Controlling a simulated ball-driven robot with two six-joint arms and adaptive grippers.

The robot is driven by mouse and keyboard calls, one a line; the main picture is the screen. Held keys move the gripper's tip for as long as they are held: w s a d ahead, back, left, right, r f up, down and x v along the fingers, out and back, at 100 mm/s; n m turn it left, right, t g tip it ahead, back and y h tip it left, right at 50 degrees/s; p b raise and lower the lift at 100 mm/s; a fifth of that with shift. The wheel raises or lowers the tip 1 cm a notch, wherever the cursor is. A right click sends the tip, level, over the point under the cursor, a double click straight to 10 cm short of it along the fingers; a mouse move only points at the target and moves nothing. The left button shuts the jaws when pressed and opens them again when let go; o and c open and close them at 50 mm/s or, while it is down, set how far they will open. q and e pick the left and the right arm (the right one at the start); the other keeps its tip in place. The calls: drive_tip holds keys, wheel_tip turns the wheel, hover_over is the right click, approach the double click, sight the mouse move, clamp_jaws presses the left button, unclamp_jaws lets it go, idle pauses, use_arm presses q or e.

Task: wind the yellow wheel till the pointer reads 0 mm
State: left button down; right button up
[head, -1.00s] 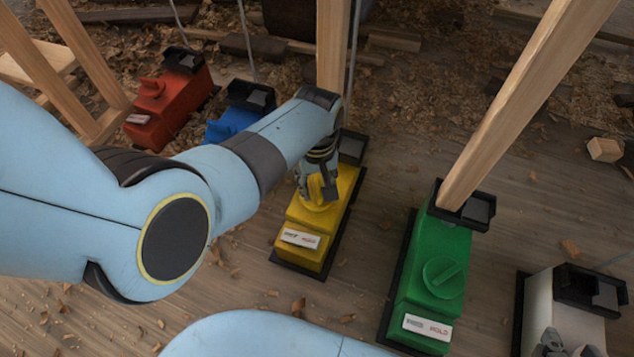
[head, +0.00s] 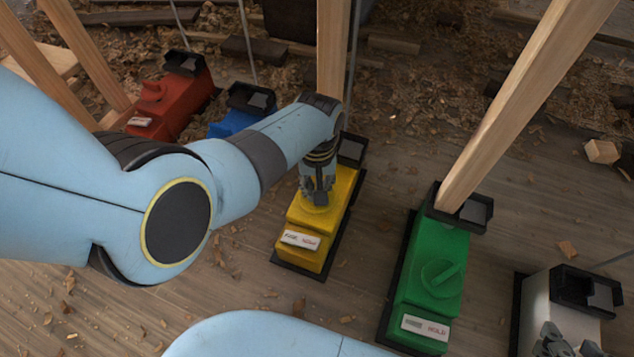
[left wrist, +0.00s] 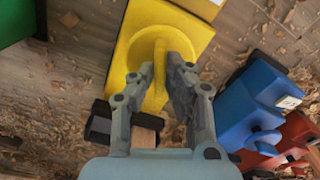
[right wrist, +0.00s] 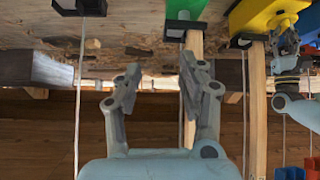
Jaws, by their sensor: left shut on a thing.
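The yellow wheel (left wrist: 145,50) sits on top of the yellow box (head: 335,215), a round disc with a raised bar across it. My left gripper (head: 317,198) points down onto it. In the left wrist view, the fingers of my left gripper (left wrist: 160,75) are closed on the wheel's bar from both sides. The gripper hides much of the wheel in the head view. The box's front carries a white label (head: 301,240), too small to read. I cannot make out a pointer or its reading. My right gripper (right wrist: 155,90) is open and empty, away from the wheel.
A green box (head: 425,285) with its own dial stands right of the yellow one, a white box (head: 560,320) farther right. Blue (head: 232,122) and red (head: 165,105) boxes stand left. A timber post (head: 332,50) rises behind the yellow box. Shavings litter the floor.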

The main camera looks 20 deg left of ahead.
use_arm(q)
drive_tip(key=m+p, duration=0.1)
drive_tip(key=m, duration=0.2)
drive_tip(key=shift+r+m, duration=0.1)
drive_tip(key=shift+m, duration=0.2)
drive_tip(key=m+p, duration=0.1)
drive_tip(key=m, duration=0.2)
drive_tip(key=shift+m+p, duration=0.3)
drive_tip(key=shift+m, duration=1)
use_arm(e)
drive_tip(key=shift+s+r+g, duration=0.2)
drive_tip(key=shift+r+g, duration=0.75)
drive_tip(key=shift+r, duration=0.15)
drive_tip(key=shift+s+r+g, duration=0.2)
drive_tip(key=shift+r+g, duration=0.75)
drive_tip(key=shift+r, duration=0.1)
use_arm(q)
drive_tip(key=c, duration=1.4)
unclamp_jaws()
drive_tip(key=shift+o, duration=0.2)
